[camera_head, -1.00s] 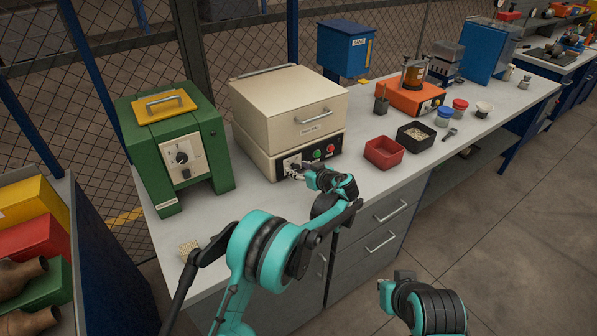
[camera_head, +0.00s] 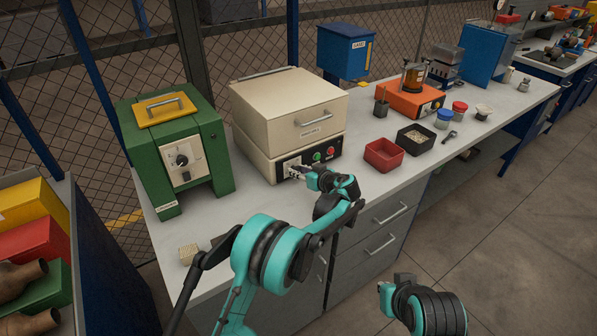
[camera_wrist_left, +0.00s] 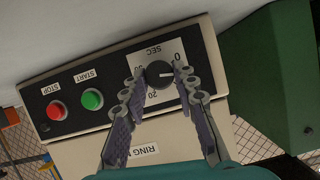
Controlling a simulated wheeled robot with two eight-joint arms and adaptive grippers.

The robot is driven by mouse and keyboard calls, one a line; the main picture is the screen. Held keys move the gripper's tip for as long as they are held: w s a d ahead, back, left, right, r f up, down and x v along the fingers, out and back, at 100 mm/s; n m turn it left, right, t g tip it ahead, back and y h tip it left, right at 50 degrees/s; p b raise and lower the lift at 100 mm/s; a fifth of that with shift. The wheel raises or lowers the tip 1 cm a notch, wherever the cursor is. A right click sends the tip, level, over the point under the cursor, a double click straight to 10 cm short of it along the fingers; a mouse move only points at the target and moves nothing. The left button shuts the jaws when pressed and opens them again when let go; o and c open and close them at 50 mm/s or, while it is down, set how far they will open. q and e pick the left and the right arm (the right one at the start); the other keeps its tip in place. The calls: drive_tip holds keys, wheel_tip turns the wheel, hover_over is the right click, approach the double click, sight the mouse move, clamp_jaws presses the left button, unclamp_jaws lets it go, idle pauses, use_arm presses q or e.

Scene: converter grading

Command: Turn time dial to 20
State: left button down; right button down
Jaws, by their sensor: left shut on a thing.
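The ring mill (camera_head: 291,112) is a cream box with a black front panel. Its time dial (camera_wrist_left: 159,74) is a small dark knob on a white scale plate marked SEC, 0 and 20. In the left wrist view, a pale pointer mark on the knob faces right, near the 0 side. My left gripper (camera_wrist_left: 161,82) has its fingertips on both sides of the dial and is shut on it. In the head view, my left gripper (camera_head: 300,173) hides most of the dial. My right gripper (camera_head: 393,286) is low at the right, away from the bench; its fingers are unclear.
Green START (camera_wrist_left: 92,99) and red STOP (camera_wrist_left: 56,110) buttons sit beside the dial. A green machine (camera_head: 178,150) stands left of the mill. Red (camera_head: 384,153) and black (camera_head: 416,138) trays lie to its right. The bench front strip is mostly clear.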

use_arm(q)
drive_tip(key=shift+w+d+f+m+g+y, duration=0.15)
drive_tip(key=shift+m+g+y, duration=0.2)
drive_tip(key=shift+m+y, duration=0.45)
drive_tip(key=shift+d+r+m+g+y, duration=0.1)
drive_tip(key=shift+m+g+y, duration=0.3)
drive_tip(key=shift+m, duration=0.7)
drive_tip(key=c, duration=1.2)
unclamp_jaws()
drive_tip(key=v, duration=1.2)
drive_tip(key=shift+f, duration=0.1)
